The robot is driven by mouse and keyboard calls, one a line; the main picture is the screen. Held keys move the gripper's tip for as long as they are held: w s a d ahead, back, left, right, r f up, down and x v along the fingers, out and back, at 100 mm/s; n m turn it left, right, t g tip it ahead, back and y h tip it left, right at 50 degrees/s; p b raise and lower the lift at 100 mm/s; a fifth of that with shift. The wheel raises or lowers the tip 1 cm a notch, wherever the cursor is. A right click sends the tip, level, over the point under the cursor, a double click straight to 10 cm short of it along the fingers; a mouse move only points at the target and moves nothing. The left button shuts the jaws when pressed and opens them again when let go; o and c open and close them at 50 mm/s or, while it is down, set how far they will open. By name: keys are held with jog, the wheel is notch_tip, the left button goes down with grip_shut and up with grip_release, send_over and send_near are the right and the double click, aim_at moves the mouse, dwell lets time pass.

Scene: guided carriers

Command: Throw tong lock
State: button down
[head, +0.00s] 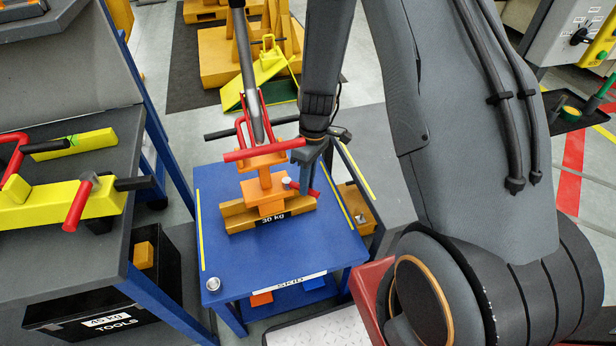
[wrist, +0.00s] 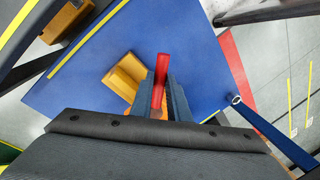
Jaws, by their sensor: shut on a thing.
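An orange load (head: 268,195) with a 30 kg label stands upright on the blue skid table (head: 230,258). Lifting tongs with red arms (head: 262,151) stand over it, below a grey hanging bar (head: 249,75). A short red lever (head: 312,191) sticks out at the load's right side; I take it to be the tong lock. My gripper (head: 306,180) points down there, its fingers partly hiding the lever. In the wrist view, my gripper (wrist: 160,95) is shut on the red lever (wrist: 161,70), which shows between the dark blue fingers. The orange load (wrist: 122,78) lies just left of it.
A grey bench (head: 150,200) with yellow and red tools (head: 60,200) stands left. A black tools box (head: 110,310) sits below it. A small metal cylinder (head: 213,284) stands at the skid table's front left corner. The blue top's front is mostly clear.

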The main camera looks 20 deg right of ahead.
jog(key=m, duration=0.1)
jog(key=s+a+m, duration=0.1)
jog(key=shift+m, duration=0.3)
jog(key=shift+s+a+m+t+y+b, duration=0.15)
jog(key=shift+a+m+t+b, duration=0.15)
jog(key=shift+m, duration=0.35)
jog(key=shift+s+a+m+t+y+b, duration=0.2)
jog(key=shift+a+m+b, duration=0.2)
jog(key=shift+m, duration=0.25)
jog(key=c, duration=1.7)
grip_release()
